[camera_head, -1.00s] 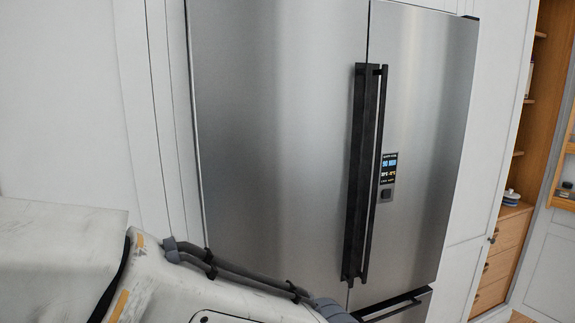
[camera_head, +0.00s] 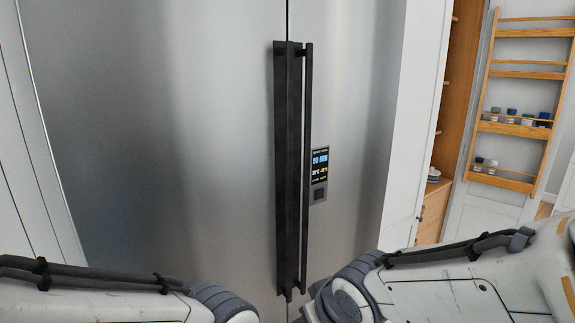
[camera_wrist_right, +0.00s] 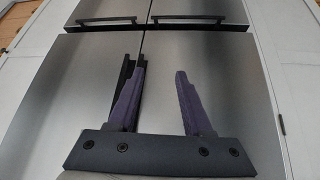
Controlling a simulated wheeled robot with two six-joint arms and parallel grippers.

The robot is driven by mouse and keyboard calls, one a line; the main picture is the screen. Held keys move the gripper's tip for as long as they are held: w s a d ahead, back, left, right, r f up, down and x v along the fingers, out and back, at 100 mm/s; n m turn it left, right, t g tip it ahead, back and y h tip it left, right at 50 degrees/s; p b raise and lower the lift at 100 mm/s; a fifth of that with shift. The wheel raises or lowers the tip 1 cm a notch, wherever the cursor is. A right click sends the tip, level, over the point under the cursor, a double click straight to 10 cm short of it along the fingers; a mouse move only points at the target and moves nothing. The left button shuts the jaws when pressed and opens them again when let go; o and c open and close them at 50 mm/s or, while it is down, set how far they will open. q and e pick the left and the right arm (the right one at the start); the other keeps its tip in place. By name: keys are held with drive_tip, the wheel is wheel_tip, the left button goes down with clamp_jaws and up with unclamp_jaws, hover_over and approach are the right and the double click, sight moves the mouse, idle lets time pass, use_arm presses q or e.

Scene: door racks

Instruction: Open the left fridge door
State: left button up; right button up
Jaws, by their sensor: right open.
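The left fridge door (camera_head: 160,130) is a broad steel panel and looks closed against the right door (camera_head: 350,80). Its long dark upright handle (camera_head: 281,170) runs beside the seam, close to the right door's handle (camera_head: 307,150). My two arms enter the bottom of the head view; both grippers are out of that view. In the right wrist view my right gripper (camera_wrist_right: 162,71) is open, its two purple fingers apart, with steel fridge front beyond. A dark handle bar (camera_wrist_right: 124,80) shows partly behind the picture-left finger; I cannot tell which door it belongs to.
A display panel (camera_head: 320,170) sits on the right door. A wooden shelf rack with jars (camera_head: 515,120) hangs at the right. Lower fridge fronts with horizontal dark handles (camera_wrist_right: 188,21) appear at the top of the wrist view. White panels flank the fridge.

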drive_tip(key=w+d+r+t+y+p, duration=0.1)
drive_tip(key=w+d+r+t+y, duration=0.15)
drive_tip(key=w+r+t, duration=0.7)
drive_tip(key=n+g+y, duration=0.1)
drive_tip(key=n+y, duration=0.1)
drive_tip(key=y, duration=0.4)
approach(291, 170)
drive_tip(key=shift+h, duration=0.25)
drive_tip(key=p+x, duration=0.2)
drive_tip(key=x, duration=0.2)
drive_tip(key=p+x, duration=0.2)
drive_tip(key=x, duration=0.3)
drive_tip(key=shift+w+a+r, duration=0.15)
drive_tip(key=shift+a+r, duration=0.1)
drive_tip(key=shift+a, duration=0.1)
drive_tip(key=shift+w+a+f+p, duration=0.1)
drive_tip(key=shift+w+a+p, duration=0.2)
drive_tip(key=shift+w, duration=0.15)
clamp_jaws()
